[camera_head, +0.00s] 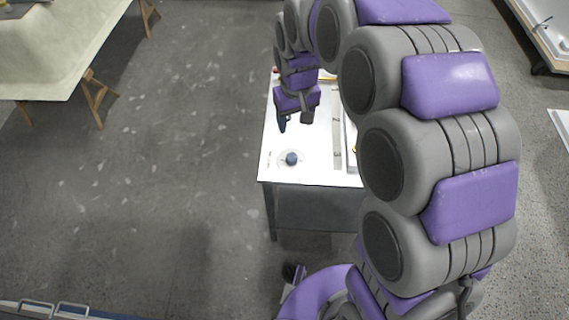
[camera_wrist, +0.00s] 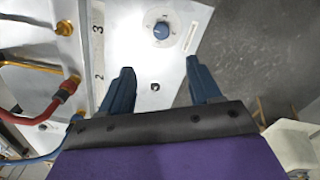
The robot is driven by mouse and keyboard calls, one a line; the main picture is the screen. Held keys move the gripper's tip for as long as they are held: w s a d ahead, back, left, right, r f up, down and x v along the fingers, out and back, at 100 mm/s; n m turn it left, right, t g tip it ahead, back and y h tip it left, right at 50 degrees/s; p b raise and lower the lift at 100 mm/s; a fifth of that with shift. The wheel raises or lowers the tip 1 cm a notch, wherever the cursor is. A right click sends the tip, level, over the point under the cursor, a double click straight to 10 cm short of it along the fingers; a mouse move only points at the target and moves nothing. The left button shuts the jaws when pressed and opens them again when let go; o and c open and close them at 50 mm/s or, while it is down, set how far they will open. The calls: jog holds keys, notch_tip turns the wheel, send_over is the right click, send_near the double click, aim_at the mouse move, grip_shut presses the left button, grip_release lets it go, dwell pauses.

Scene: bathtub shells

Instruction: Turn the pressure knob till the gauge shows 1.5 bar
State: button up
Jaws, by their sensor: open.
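A blue-grey knob (camera_head: 291,158) sits on a round pale plate near the front left of a white bench top. It also shows in the wrist view (camera_wrist: 161,31), at the top, beyond my fingertips. My gripper (camera_head: 295,122) hangs over the bench, behind the knob as the head view shows it. In the wrist view my two dark blue fingers (camera_wrist: 160,68) are spread apart with nothing between them. They are apart from the knob. I cannot make out a pressure gauge or its reading in either view.
The white bench (camera_head: 315,179) has a strip marked 3 and 2 (camera_wrist: 98,50). Brass fittings (camera_wrist: 64,27), a red-ended hose (camera_wrist: 66,88) and a blue hose lie left of my fingers. A pale shell on trestles (camera_head: 60,45) stands far left. Floor between is clear.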

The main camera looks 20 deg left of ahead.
aim_at(292, 158)
notch_tip(292, 158, down, 18)
jog(key=b, duration=0.4)
jog(key=shift+a+r, duration=0.1)
jog(key=shift+r, duration=0.05)
jog(key=c, duration=1)
jog(key=shift+c, duration=0.2)
jog(key=shift+r+p, duration=0.1)
jog(key=shift+p, duration=0.2)
